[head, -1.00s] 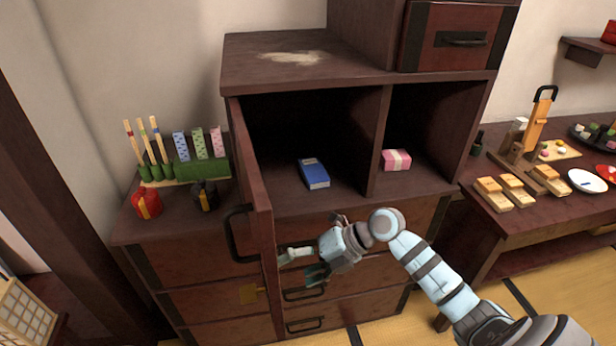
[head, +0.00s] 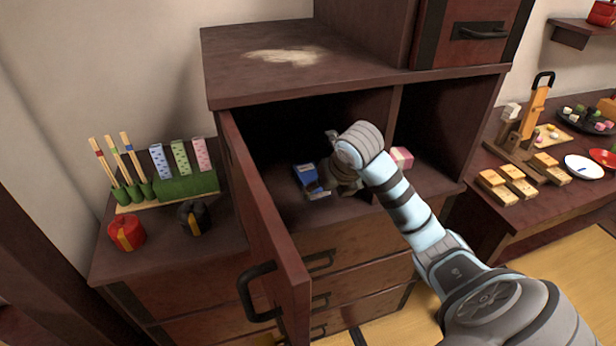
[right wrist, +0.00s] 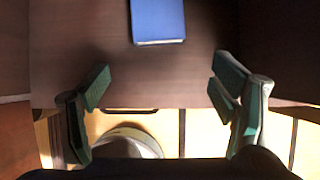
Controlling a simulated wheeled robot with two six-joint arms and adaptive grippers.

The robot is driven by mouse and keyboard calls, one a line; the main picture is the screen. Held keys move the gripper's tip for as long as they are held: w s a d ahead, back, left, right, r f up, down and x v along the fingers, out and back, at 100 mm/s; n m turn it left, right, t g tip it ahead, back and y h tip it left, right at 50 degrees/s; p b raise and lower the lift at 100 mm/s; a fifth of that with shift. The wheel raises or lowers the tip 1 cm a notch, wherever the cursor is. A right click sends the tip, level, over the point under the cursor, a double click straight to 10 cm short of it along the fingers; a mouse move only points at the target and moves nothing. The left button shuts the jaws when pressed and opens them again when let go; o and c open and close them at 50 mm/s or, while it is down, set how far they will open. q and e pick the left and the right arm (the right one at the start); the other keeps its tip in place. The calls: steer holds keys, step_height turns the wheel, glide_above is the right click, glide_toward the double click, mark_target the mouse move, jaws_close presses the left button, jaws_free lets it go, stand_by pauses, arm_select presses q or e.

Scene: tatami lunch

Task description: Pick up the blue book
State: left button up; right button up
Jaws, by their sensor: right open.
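The blue book (head: 304,177) lies flat on the floor of the open left compartment of the cabinet. In the right wrist view the blue book (right wrist: 158,20) is at the top, ahead of the fingertips and between their lines. My right gripper (head: 318,190) has reached into the compartment and is at the book's near right side, hiding part of it. In the right wrist view my right gripper (right wrist: 162,85) is wide open, with nothing between its fingers. My left gripper is not in view.
The open cabinet door (head: 264,215) stands just left of the compartment. A pink wrapped box (head: 402,158) sits in the right compartment, partly behind my arm. Green holders (head: 185,187) and a red pot (head: 126,233) stand on the low chest at left. A side table (head: 500,205) with food stands at right.

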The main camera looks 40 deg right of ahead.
glide_above(311, 177)
steer(key=s+a, duration=0.1)
steer(key=s, duration=0.2)
steer(key=b+x, duration=0.1)
steer(key=x, duration=0.3)
steer(key=shift+w+f+b, duration=0.1)
steer(key=shift+f+b, duration=0.05)
steer(key=shift+b, duration=0.25)
steer(key=shift+w+d+f, duration=0.15)
steer(key=shift+w+f, duration=0.1)
steer(key=shift+f, duration=0.1)
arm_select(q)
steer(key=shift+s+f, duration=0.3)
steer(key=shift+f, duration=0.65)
arm_select(e)
steer(key=c, duration=1.4)
steer(key=shift+r, duration=0.15)
